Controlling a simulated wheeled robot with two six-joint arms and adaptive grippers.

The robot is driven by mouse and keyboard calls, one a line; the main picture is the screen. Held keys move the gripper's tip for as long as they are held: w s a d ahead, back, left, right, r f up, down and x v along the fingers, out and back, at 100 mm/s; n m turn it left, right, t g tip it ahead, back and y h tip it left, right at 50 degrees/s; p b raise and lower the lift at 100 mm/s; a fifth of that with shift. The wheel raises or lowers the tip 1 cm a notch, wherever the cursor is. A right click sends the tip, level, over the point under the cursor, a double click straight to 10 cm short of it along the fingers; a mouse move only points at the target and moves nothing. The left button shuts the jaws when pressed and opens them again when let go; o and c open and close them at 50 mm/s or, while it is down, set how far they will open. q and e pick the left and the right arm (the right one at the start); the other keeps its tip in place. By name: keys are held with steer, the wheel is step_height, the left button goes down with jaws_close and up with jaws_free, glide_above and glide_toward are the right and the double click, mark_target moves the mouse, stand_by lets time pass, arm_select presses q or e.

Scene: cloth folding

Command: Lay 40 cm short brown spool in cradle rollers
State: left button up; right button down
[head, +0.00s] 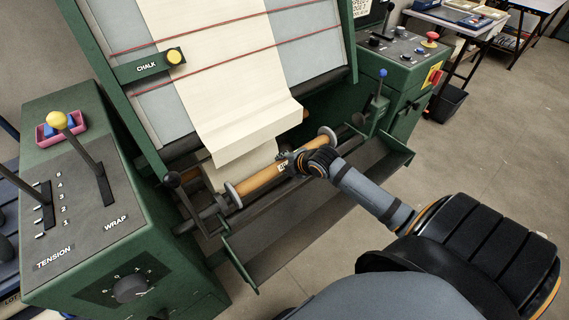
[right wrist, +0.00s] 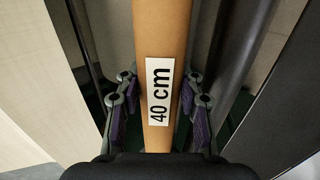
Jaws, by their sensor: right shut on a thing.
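The brown spool (head: 262,181) lies across the front of the green machine, with a pale disc at each end. Its white label reading "40 cm" faces my right wrist camera (right wrist: 159,92). My right gripper (head: 297,161) is around the spool near its label, and in the wrist view its fingers (right wrist: 158,105) sit on both sides of the tube. Dark rollers (head: 186,224) run by the spool at cradle height; I cannot tell whether the spool rests on them. My left gripper is not in view.
A cream cloth sheet (head: 228,80) hangs down the sloped board behind the spool. A dark tray (head: 270,245) lies in front below. Levers stand on the left console (head: 85,190), and a blue-knobbed lever (head: 380,85) stands at the right.

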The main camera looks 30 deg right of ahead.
steer(key=shift+f, duration=0.3)
steer(key=c, duration=0.8)
jaws_free()
steer(key=shift+o, duration=0.2)
